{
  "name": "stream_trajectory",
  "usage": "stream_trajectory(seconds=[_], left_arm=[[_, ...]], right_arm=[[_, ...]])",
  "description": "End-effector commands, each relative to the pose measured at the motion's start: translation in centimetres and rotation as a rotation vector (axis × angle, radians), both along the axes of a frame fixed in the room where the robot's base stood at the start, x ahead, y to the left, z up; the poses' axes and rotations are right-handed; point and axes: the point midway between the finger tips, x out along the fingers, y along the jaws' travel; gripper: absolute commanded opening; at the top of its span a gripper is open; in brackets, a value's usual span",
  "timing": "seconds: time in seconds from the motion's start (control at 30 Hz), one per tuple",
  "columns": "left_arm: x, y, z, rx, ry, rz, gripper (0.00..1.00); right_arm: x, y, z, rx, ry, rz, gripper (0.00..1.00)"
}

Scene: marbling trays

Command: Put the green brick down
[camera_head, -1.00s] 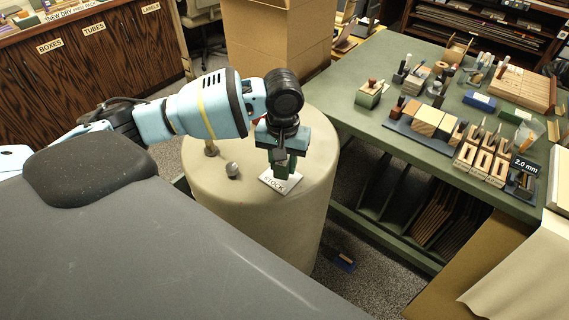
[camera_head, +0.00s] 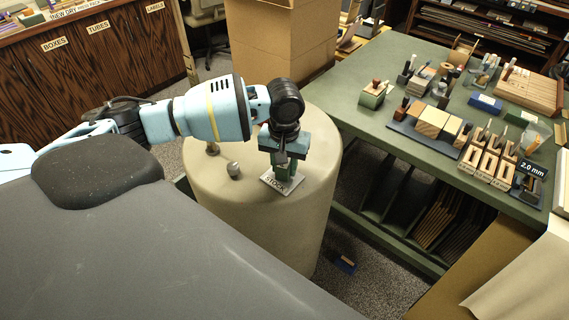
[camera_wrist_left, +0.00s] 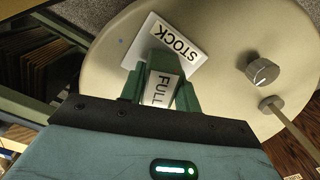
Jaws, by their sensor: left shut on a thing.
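The green brick (camera_wrist_left: 155,62), with a white label reading FULL, is between the fingers of my left gripper (camera_wrist_left: 160,88) in the left wrist view. The gripper is shut on it. In the head view my left gripper (camera_head: 284,164) points down over the round beige drum (camera_head: 235,215), holding the brick (camera_head: 283,173) upright at the white STOCK plate (camera_head: 294,184). The plate also shows in the left wrist view (camera_wrist_left: 184,50). The brick's lower end is at or just above the plate; I cannot tell whether they touch. My right gripper is not in view.
A green workbench (camera_head: 385,120) with blocks and tools is to the right. A cardboard box (camera_head: 280,45) stands behind.

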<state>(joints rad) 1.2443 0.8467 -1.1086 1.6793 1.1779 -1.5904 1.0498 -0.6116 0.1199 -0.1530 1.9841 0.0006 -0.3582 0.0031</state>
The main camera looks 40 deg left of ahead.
Motion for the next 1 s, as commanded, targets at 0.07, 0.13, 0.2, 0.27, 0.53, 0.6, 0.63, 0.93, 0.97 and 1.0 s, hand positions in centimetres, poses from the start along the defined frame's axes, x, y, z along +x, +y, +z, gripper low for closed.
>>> stream_trajectory(seconds=[0.07,0.13,0.2,0.27,0.53,0.6,0.63,0.93,0.97,1.0], left_arm=[[0.0,0.0,-0.1,0.000,0.000,0.000,0.10],[0.0,0.0,-0.3,0.000,-0.001,0.000,0.10],[0.0,0.0,-0.3,0.000,-0.001,0.000,0.41],[0.0,0.0,-0.3,0.000,-0.001,0.000,0.49],[0.0,0.0,-0.3,0.000,0.000,0.000,0.54],[0.0,0.0,-0.2,0.000,0.000,0.000,0.54],[0.0,0.0,-0.1,0.000,0.000,0.000,0.54],[0.1,0.0,4.5,-0.001,-0.007,0.000,0.54],[0.1,0.0,5.2,-0.001,-0.007,0.000,0.54],[0.1,0.0,6.0,-0.001,-0.007,-0.001,0.54]], right_arm=[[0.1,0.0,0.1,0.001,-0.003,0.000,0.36],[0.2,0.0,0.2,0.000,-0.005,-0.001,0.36],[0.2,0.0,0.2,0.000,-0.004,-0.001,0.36],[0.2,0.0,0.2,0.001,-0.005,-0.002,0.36],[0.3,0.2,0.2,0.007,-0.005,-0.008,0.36],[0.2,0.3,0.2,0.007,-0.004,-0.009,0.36],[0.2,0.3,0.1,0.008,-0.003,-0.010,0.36],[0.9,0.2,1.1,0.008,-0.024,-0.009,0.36],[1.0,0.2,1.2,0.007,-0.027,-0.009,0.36],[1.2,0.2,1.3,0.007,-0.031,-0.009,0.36]])
